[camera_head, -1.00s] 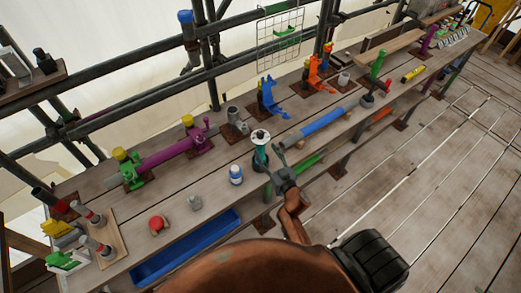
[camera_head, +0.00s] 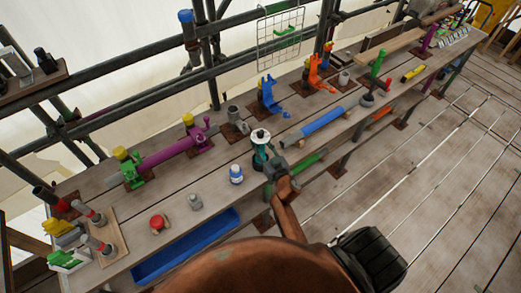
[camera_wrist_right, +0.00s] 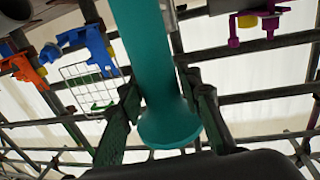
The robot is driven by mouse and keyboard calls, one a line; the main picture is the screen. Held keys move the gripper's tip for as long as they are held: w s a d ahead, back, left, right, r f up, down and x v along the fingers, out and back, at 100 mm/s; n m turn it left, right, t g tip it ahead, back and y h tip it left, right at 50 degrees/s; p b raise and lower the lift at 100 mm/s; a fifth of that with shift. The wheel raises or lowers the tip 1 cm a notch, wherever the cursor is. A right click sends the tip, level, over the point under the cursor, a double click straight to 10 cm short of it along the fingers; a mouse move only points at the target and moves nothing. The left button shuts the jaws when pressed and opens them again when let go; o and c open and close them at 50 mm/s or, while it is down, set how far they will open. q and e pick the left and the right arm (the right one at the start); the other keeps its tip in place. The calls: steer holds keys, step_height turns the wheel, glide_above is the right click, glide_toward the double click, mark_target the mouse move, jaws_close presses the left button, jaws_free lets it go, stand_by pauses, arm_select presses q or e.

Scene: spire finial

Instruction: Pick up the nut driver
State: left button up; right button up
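The teal upright tool with a white round top, which I take to be the nut driver (camera_head: 259,155), stands near the bench's front edge in the head view. In the right wrist view the teal shaft with its flared end (camera_wrist_right: 158,60) fills the middle. My right gripper (camera_head: 272,163) is at the tool's right side. In the wrist view its two fingers (camera_wrist_right: 160,88) lie on either side of the shaft, apart, with small gaps showing; firm contact cannot be seen. My left gripper is not in view.
A blue-and-white bottle (camera_head: 236,174) stands just left of the tool. A blue pipe (camera_head: 322,122) lies to the right, and an orange bracket (camera_head: 318,72) and blue bracket (camera_head: 269,97) stand behind. A blue tray (camera_head: 188,245) runs along the front edge.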

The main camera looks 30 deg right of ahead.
jaws_close()
stand_by(0.3)
steer(key=shift+r, duration=0.2)
steer(key=shift+r, duration=0.1)
